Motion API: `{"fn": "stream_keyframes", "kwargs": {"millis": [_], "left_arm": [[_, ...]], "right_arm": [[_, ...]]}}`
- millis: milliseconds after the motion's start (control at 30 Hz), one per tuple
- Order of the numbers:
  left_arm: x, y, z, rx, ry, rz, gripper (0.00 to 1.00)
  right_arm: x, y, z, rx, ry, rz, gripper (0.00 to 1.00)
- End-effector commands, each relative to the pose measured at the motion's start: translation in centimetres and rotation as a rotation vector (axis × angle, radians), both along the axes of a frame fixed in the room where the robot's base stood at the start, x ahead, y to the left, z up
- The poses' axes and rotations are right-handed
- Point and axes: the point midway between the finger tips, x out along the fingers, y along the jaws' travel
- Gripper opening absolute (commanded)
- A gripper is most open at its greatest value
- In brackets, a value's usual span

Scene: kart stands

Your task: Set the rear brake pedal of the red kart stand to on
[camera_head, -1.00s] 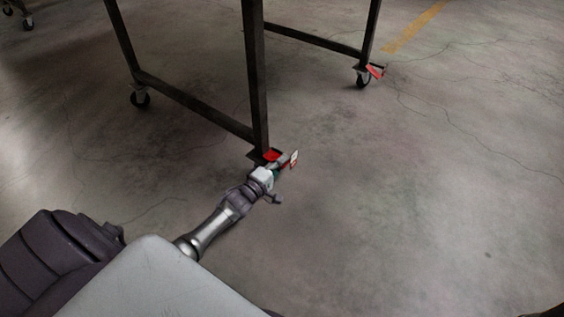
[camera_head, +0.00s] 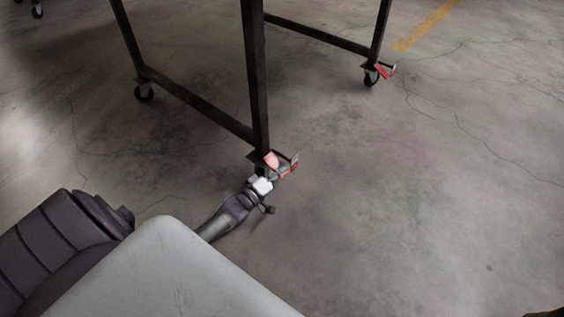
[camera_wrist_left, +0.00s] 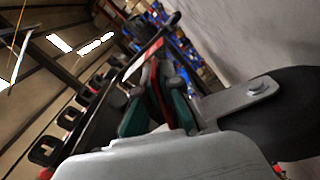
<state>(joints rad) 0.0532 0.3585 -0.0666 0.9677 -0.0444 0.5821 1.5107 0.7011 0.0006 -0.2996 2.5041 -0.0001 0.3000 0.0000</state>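The kart stand (camera_head: 256,80) has dark legs with casters; its frame does not look red here. A red brake pedal part (camera_head: 271,160) shows at the foot of the nearest leg, with a red and white part (camera_head: 291,167) just right of it. My left gripper (camera_head: 284,172) is at this foot, its fingers partly hidden. In the left wrist view, the left gripper (camera_wrist_left: 158,100) has green-padded fingers on both sides of a narrow red piece (camera_wrist_left: 157,84). I cannot tell whether they press on it.
A caster wheel (camera_wrist_left: 292,112) with a metal bracket is close beside the left gripper in the wrist view. Another caster with a red pedal (camera_head: 384,71) stands at the far right leg. The concrete floor (camera_head: 420,200) to the right is clear.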

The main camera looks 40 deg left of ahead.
Motion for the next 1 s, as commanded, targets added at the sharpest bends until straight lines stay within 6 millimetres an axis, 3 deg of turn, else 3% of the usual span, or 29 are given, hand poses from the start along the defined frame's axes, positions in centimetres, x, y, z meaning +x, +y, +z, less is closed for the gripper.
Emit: {"fn": "stream_keyframes", "kwargs": {"millis": [567, 733, 1000], "left_arm": [[-0.10, 0.16, -0.45, 0.050, 0.001, 0.000, 0.00], [-0.09, 0.16, -0.43, 0.048, 0.001, 0.000, 0.29], [-0.03, 0.13, -0.33, 0.047, -0.001, 0.000, 0.30]], "right_arm": [[0.21, 0.06, -0.14, -0.001, 0.005, 0.000, 0.40], [0.27, 0.08, -0.13, -0.002, 0.006, 0.000, 0.40], [0.37, 0.07, -0.13, 0.000, 0.010, 0.000, 0.40]]}}
